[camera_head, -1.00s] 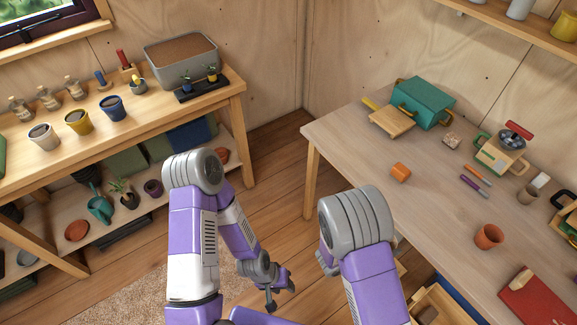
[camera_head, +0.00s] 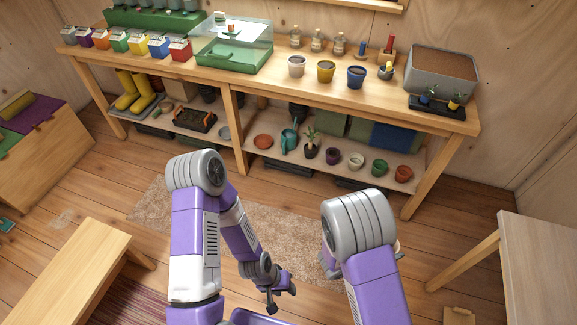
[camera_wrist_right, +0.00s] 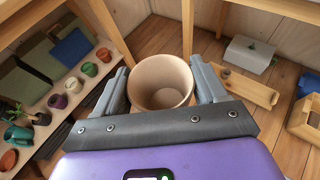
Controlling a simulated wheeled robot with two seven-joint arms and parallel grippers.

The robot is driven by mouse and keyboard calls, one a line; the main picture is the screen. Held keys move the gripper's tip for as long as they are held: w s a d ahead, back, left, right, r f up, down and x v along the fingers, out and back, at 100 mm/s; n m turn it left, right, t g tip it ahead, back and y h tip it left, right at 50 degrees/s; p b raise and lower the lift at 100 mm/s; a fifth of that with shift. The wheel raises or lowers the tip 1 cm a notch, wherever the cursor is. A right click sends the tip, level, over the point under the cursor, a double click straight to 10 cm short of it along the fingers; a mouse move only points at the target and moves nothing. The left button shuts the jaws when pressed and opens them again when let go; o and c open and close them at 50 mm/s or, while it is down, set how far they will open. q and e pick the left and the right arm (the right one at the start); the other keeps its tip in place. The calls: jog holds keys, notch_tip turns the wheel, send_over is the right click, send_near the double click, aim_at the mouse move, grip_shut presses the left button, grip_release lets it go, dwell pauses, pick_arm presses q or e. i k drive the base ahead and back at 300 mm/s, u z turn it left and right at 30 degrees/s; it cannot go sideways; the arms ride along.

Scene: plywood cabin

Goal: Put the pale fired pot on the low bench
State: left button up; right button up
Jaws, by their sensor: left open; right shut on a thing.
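The pale fired pot (camera_wrist_right: 162,82) is a cream, round, empty pot, seen from above in the right wrist view. My right gripper (camera_wrist_right: 163,92) is shut on it, with one finger on each side. In the head view my right arm hides most of that gripper and the pot. My left gripper (camera_head: 278,290) is open and empty, low in the middle of the head view, over the floor. The low bench (camera_head: 70,272) is a plain wooden bench at the lower left of the head view. The part of its top in view is bare.
A long potting table (camera_head: 270,85) with pots, seed boxes and a lower shelf runs along the back wall. A beige rug (camera_head: 175,205) lies before it. A wooden chest (camera_head: 45,150) stands at far left. A table corner (camera_head: 545,260) is at right. Open floor surrounds the bench.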

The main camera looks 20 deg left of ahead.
aim_at(82, 258)
jog(key=u, duration=2.5)
jog(key=i, duration=1.9)
jog(key=z, duration=5.15)
